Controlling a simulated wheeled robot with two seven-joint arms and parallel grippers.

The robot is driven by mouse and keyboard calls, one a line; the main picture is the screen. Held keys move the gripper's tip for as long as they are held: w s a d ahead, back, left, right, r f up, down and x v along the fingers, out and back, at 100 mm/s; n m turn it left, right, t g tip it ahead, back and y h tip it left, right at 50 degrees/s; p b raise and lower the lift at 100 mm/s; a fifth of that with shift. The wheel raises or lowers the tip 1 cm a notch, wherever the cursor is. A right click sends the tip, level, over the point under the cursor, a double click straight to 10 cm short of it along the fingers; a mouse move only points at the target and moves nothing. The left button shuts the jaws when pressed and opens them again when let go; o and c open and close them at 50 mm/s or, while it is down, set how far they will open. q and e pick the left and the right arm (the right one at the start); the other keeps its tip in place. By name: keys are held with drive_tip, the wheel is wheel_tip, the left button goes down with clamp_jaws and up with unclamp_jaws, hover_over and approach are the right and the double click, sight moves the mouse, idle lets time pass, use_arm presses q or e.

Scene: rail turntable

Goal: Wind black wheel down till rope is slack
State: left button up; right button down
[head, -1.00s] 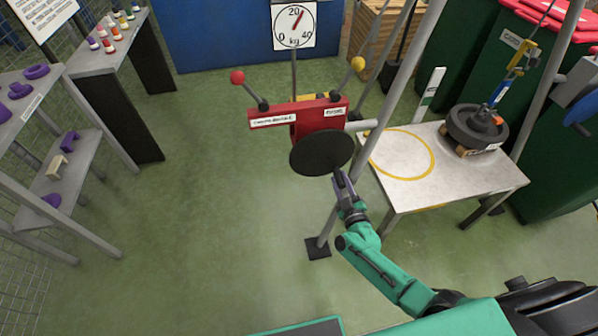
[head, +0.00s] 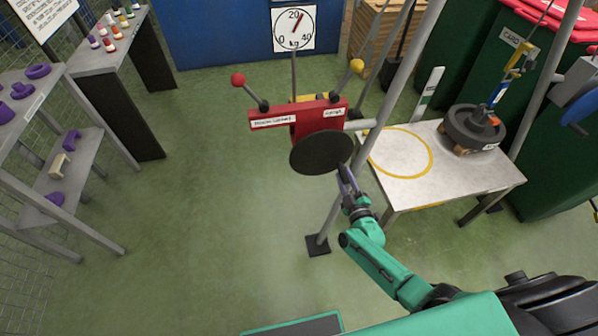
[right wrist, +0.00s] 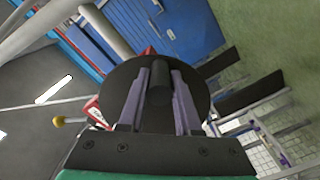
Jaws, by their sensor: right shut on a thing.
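The black wheel (head: 322,152) is a flat dark disc on the front of a red winch box (head: 300,115). My right gripper (head: 346,178) is at its lower right edge. In the right wrist view, the two fingers (right wrist: 160,100) are closed on a dark handle (right wrist: 160,80) that stands out from the wheel (right wrist: 200,92). The thin rope (head: 544,14) runs up from a yellow hook (head: 518,58). A blue strap (head: 497,92) joins the hook to a black round weight (head: 473,128) and looks straight. My left gripper is out of view.
The weight stands at the back of a white table (head: 450,182) with a yellow ring (head: 400,152). A grey post (head: 388,95) rises close beside the wheel. A dial (head: 294,28) reads slightly above 20. Shelves (head: 85,160) stand left; green floor between is clear.

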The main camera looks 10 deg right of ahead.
drive_tip(key=shift+w+d+r, duration=0.1)
drive_tip(key=shift+d+r, duration=0.05)
drive_tip(key=shift+r, duration=0.15)
drive_tip(key=shift+d+r+n+p, duration=0.25)
drive_tip(key=shift+r+n+p, duration=0.2)
drive_tip(key=shift+n+p, duration=0.15)
drive_tip(key=shift+d+r+n+p, duration=0.25)
drive_tip(key=shift+n+p, duration=0.05)
drive_tip(key=shift+n, duration=0.3)
drive_tip(key=shift+r, duration=0.1)
drive_tip(key=shift+d+r+n+p, duration=0.25)
drive_tip(key=shift+r+n+p, duration=0.35)
drive_tip(key=shift+n+p, duration=0.25)
drive_tip(key=shift+c, duration=2)
unclamp_jaws()
drive_tip(key=shift+f, duration=0.2)
